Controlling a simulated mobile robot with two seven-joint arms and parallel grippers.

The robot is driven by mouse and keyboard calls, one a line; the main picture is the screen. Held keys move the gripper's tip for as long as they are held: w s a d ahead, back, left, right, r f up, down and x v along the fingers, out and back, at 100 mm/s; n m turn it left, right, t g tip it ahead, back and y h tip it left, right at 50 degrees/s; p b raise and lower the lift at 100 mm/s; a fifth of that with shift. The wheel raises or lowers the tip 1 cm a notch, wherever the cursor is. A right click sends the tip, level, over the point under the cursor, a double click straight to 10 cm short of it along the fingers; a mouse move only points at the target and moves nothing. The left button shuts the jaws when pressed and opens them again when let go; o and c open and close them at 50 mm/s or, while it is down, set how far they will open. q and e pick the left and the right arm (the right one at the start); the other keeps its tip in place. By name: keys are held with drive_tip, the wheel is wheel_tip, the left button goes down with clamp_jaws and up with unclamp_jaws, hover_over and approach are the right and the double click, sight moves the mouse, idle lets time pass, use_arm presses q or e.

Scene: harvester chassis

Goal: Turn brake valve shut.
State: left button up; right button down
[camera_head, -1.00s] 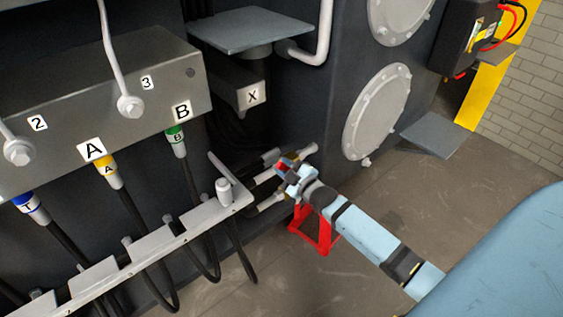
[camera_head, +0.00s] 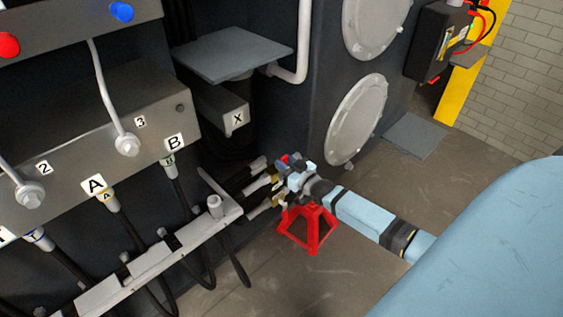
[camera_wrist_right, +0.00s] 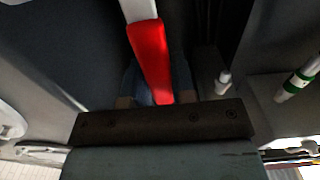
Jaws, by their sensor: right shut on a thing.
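The brake valve handle (camera_wrist_right: 150,62) is a red lever on a pale stem, seen in the right wrist view running down between my fingers. In the head view only a small bit of red shows at the gripper tip, and most of the valve is hidden behind my gripper. My right gripper (camera_head: 284,168) is at the low fittings beside the chassis and is shut on the red handle. It also shows in the right wrist view (camera_wrist_right: 155,100), with the fingertips partly hidden. My left gripper is not in view.
A red stand (camera_head: 312,228) is on the floor just under my right wrist. A metal rail (camera_head: 150,262) with hoses runs at the lower left. A grey box (camera_head: 90,150) with labelled hoses is above it. Open floor lies to the right.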

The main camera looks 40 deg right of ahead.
drive_tip(key=shift+d+m, duration=0.25)
drive_tip(key=shift+m, duration=0.15)
drive_tip(key=c, duration=0.9)
unclamp_jaws()
drive_tip(key=shift+c, duration=0.2)
drive_tip(key=s+d+p, duration=0.1)
drive_tip(key=s, duration=1.2)
drive_tip(key=shift+s+p, duration=0.3)
drive_tip(key=shift+s, duration=0.05)
drive_tip(key=shift+s+d, duration=0.1)
